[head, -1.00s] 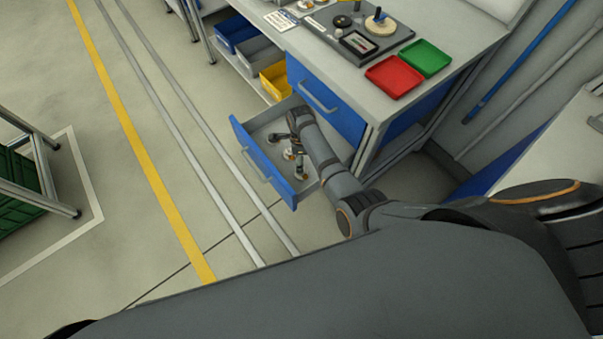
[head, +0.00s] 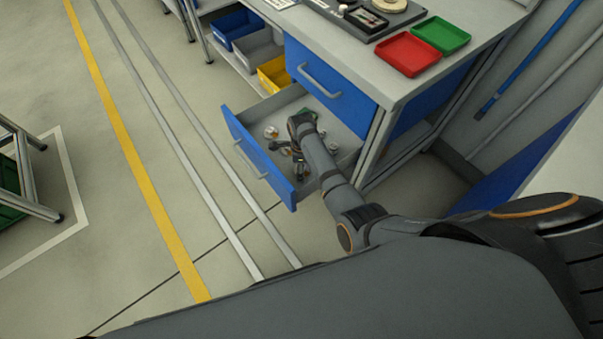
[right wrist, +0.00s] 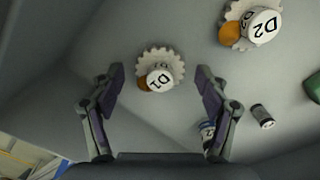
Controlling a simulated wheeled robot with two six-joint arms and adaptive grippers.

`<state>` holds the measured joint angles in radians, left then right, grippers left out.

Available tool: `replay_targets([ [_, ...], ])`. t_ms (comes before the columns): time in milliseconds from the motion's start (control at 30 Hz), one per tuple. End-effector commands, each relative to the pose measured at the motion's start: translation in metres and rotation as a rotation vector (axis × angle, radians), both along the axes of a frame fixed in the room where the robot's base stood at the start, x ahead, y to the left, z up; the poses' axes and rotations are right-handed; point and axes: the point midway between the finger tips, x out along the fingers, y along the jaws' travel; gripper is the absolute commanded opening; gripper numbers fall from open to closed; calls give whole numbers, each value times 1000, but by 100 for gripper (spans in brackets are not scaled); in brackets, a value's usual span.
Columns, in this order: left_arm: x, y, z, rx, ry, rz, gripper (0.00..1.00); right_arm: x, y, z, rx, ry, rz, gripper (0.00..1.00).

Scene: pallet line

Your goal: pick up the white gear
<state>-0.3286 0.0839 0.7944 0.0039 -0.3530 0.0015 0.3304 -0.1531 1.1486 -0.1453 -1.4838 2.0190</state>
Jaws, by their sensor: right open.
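Two pale toothed gears lie on the floor of the open drawer (head: 262,165). In the right wrist view, one gear (right wrist: 144,60) carries a white cap marked D1 and sits between my fingertips, seemingly beyond them. The other gear (right wrist: 230,16), with a cap marked D2, lies at the upper right. Each has an orange-brown round part beside its cap. My right gripper (right wrist: 159,76) is open and empty; in the head view it points down into the drawer, partly hidden by its own arm. My left gripper is not in view.
A green object (right wrist: 313,88) is at the right edge. Drawer walls surround the gripper. Red (head: 407,54) and green (head: 441,34) trays stand on the bench above.

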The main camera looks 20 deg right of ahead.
Motion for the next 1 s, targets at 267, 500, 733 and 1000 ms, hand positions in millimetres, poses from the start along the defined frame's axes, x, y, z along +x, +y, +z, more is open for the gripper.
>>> replay_targets([
  [267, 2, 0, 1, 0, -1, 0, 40, 0, 0, 1, 0, 0, 0, 68],
  [500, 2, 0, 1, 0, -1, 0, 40, 0, 0, 0, 0, 0, 0, 36],
  [733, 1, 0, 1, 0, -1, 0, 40, 0, 0, 0, 0, 0, 0, 19],
  [1000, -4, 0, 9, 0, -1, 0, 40, 0, 0, 11, 0, 0, 0, 19],
])
